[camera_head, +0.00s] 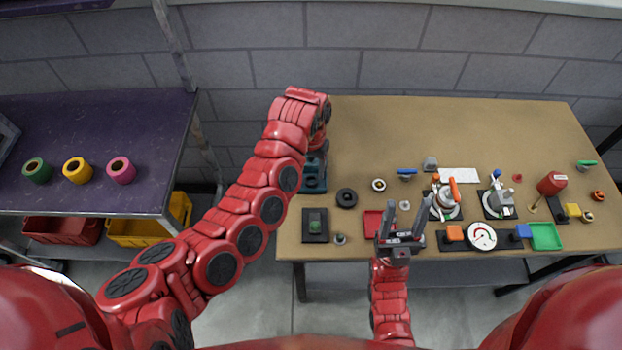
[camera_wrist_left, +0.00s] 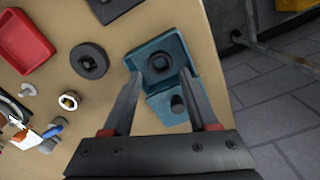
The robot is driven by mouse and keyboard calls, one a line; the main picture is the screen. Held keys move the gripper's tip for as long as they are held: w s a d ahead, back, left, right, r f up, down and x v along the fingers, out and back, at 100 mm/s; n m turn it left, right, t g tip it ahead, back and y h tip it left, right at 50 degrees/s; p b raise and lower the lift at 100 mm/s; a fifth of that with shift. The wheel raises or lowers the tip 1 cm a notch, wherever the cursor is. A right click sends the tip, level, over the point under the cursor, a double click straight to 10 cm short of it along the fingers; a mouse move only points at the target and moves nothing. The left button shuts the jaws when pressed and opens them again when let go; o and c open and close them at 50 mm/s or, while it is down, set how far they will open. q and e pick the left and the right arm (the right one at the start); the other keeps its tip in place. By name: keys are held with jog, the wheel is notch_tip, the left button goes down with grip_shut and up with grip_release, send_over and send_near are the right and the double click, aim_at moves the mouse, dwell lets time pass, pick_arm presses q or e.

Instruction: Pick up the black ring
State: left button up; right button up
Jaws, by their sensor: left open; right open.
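The black ring (camera_head: 346,198) lies flat on the tan table, right of the teal fixture (camera_head: 314,182). In the left wrist view the black ring (camera_wrist_left: 89,60) lies left of the fingers, apart from them. My left gripper (camera_wrist_left: 159,70) is open and empty, with the teal fixture (camera_wrist_left: 165,58) showing between and beyond its fingers. In the head view the left fingers are hidden behind my arm or too small to tell. My right gripper (camera_head: 402,222) is open and empty over the table's front edge, beside the red tray (camera_head: 371,225).
A black square block (camera_head: 315,226) and a small white ring (camera_head: 378,185) lie near the black ring. Several gauges, fixtures and a green tray (camera_head: 546,237) crowd the table's right side. The back of the table (camera_head: 450,125) is clear. A purple shelf (camera_head: 110,120) stands at left.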

aim_at(310, 178)
pick_arm(q)
jog(key=f+p, duration=0.1)
jog(key=f, duration=0.2)
jog(key=shift+s+a+f+p, duration=0.1)
jog(key=shift+s+f+p, duration=0.1)
jog(key=shift+f+p, duration=0.2)
jog(key=shift+f, duration=0.4)
jog(key=shift+w, duration=0.1)
grip_shut()
